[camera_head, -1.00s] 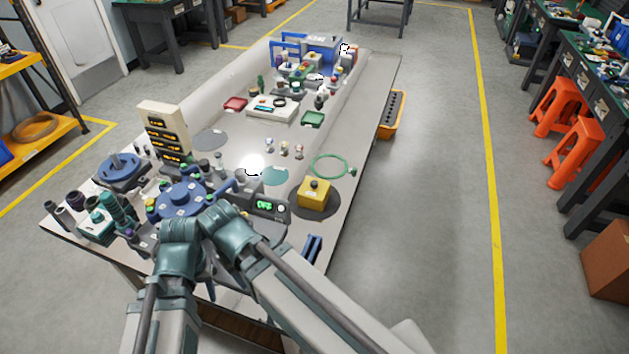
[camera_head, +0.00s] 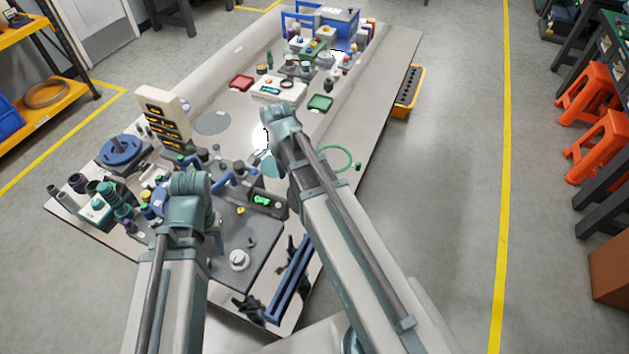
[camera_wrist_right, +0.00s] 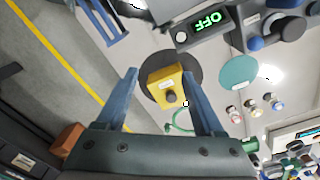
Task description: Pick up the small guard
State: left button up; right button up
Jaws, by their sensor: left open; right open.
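A yellow box with a dark knob (camera_wrist_right: 165,84), which seems to be the small guard, sits on a dark round pad (camera_wrist_right: 196,62) in the right wrist view. My right arm hides it in the head view. My right gripper (camera_wrist_right: 165,100) is open and empty; its blue fingers flank the box in the picture, apart from it. In the head view the right wrist (camera_head: 281,118) is over the middle of the table, its fingers hidden.
A green ring (camera_head: 340,158) lies right of my right arm. A teal disc (camera_wrist_right: 239,72) and several small bottles are near the pad. A display box (camera_head: 264,201) reads OFF. Blue rails with black clamps (camera_head: 290,280) stand at the table's front edge.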

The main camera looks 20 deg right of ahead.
jog(key=w+d+r+m+p, duration=0.3)
jog(key=w+d+m, duration=0.2)
jog(key=d+m, duration=0.65)
jog(key=f+b, duration=0.2)
jog(key=b, duration=0.1)
jog(key=f+b, duration=0.3)
jog(key=a+f+b, duration=0.1)
jog(key=f+b, duration=0.2)
jog(key=shift+s+f, duration=0.1)
jog(key=shift+s, duration=0.1)
pick_arm(q)
notch_tip(320, 180, down, 11)
jog(key=b, duration=0.5)
jog(key=shift+r, duration=0.2)
pick_arm(e)
jog(key=f, duration=0.5)
jog(key=shift+w+f, duration=0.25)
jog(key=shift+w, duration=0.05)
pick_arm(q)
jog(key=shift+r, duration=0.1)
pick_arm(e)
jog(key=shift+r, duration=0.1)
jog(key=shift+c, duration=0.2)
grip_shut()
